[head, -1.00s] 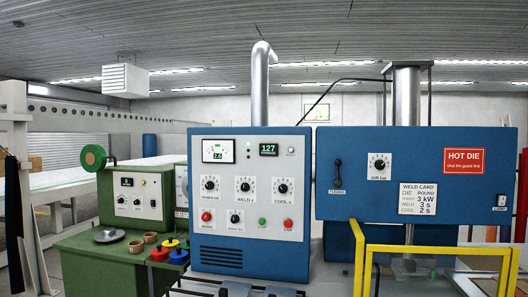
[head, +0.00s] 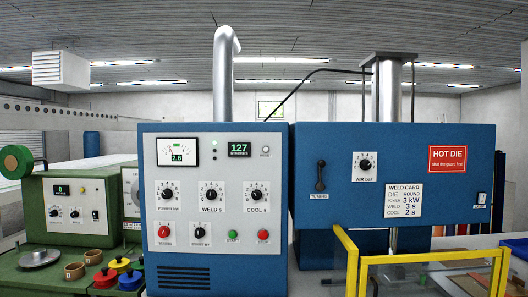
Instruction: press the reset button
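The blue welder control cabinet (head: 214,275) stands in the middle of the head view, facing me. A small pale round button (head: 265,149) sits near the top right of its panel, just right of the green counter display (head: 239,147) that reads 127. The tiny label under the button looks like RESET. A green button (head: 232,235) and a red button (head: 263,235) are lower right on the panel, and another red button (head: 164,231) is lower left. Nothing covers the small button. Neither gripper is in view.
A blue press housing (head: 460,220) stands to the right, with a yellow guard frame (head: 351,265) in front of it. A green machine (head: 85,225) with colored knobs and small cups is at the left. The space before the cabinet's panel looks clear.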

